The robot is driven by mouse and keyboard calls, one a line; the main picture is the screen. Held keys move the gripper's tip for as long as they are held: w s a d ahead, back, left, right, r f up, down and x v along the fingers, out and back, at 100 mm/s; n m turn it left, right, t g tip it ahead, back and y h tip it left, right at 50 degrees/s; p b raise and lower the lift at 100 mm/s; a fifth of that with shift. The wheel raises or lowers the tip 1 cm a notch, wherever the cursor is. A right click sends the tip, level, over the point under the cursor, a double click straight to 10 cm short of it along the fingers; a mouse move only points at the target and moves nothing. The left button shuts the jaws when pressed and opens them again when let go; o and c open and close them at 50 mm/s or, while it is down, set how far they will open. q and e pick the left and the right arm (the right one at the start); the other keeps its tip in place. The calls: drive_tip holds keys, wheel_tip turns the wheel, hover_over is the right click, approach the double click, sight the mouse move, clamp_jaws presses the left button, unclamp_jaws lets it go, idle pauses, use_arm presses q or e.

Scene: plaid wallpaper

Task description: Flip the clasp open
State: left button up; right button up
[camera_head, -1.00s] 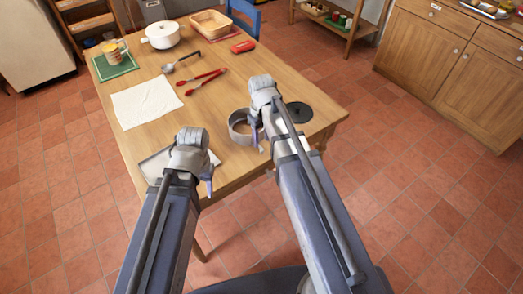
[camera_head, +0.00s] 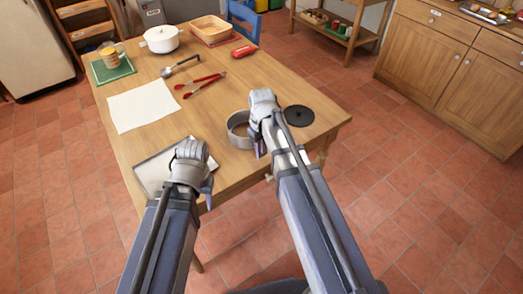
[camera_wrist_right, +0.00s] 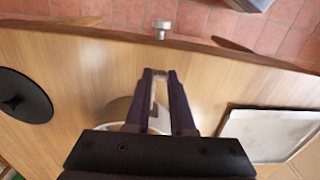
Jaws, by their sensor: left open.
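A grey metal ring-shaped pan (camera_head: 236,133) stands on the wooden table near its front edge. It also shows in the right wrist view (camera_wrist_right: 115,112), partly hidden behind my gripper. My right gripper (camera_wrist_right: 160,73) is over the side of the ring, pointing down at it. A light metal piece (camera_wrist_right: 160,90) shows in the narrow gap between its dark fingers. It may be the clasp, but I cannot tell whether the fingers press on it. My left gripper (camera_head: 205,194) is open and empty, above the near edge of a grey tray.
The grey tray (camera_head: 153,165) lies left of the ring, also in the right wrist view (camera_wrist_right: 265,128). A black round disc with a knob (camera_head: 299,116) lies right of it.

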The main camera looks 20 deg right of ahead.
clamp_jaws()
drive_tip(key=a+m, duration=0.1)
drive_tip(key=m, duration=0.1)
drive_tip(key=shift+s+a+m, duration=0.1)
drive_tip(key=shift+a+m, duration=0.1)
drive_tip(key=shift+m, duration=0.1)
drive_tip(key=shift+a+m, duration=0.3)
drive_tip(key=shift+m, duration=0.45)
drive_tip(key=shift+a+m, duration=0.3)
drive_tip(key=shift+m, duration=0.45)
drive_tip(key=shift+o, duration=2.4)
unclamp_jaws()
